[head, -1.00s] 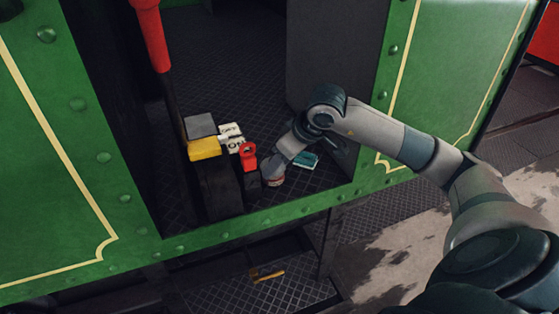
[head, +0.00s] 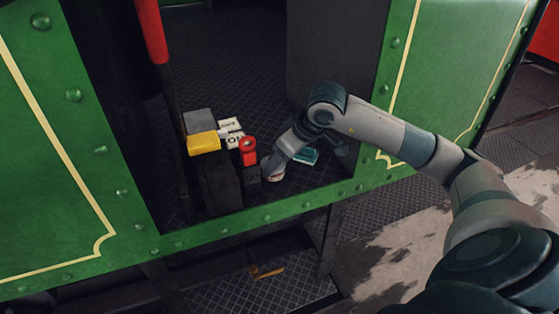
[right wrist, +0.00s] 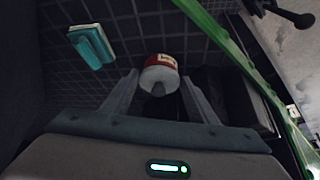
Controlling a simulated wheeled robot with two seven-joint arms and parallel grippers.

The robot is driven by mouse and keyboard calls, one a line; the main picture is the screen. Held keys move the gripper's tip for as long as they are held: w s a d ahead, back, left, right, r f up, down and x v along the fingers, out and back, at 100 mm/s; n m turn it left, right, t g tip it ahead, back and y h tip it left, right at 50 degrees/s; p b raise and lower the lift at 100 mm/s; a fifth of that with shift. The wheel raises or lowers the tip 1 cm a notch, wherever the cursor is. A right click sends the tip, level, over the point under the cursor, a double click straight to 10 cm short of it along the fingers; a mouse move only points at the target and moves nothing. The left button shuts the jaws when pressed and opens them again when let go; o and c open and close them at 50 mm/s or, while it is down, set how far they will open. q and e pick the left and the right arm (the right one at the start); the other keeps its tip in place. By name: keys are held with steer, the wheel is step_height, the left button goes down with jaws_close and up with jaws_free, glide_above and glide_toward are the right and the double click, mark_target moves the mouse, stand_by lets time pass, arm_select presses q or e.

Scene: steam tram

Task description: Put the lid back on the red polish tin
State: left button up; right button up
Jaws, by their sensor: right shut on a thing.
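The red polish tin (right wrist: 161,60) shows in the right wrist view as a red and white band, just beyond my right gripper (right wrist: 159,98). A pale round lid (right wrist: 159,79) with a small grey knob covers most of it from this side. My right gripper is shut on the lid, with a finger on either side. Lid and tin look very close; I cannot tell if the lid is seated. In the head view my right gripper (head: 272,170) points down at the cab floor, and only a sliver of red and white shows under it. My left gripper is not in view.
A teal and white brush-like block (head: 305,156) lies right of the gripper, also in the right wrist view (right wrist: 92,46). A red-topped piece (head: 248,151), a yellow block (head: 204,142) and lettered plates (head: 231,131) stand close left. The green sill (head: 260,221) runs in front.

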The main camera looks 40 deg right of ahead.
steer(key=shift+b, duration=0.85)
stand_by(1.3)
steer(key=shift+f+b, duration=0.2)
steer(key=shift+b, duration=0.75)
stand_by(1.2)
stand_by(0.4)
steer(key=o, duration=1.2)
steer(key=shift+c, duration=0.2)
steer(key=o, duration=0.4)
steer(key=shift+f, duration=0.1)
steer(key=shift+s+a, duration=0.1)
steer(key=shift+c, duration=0.6)
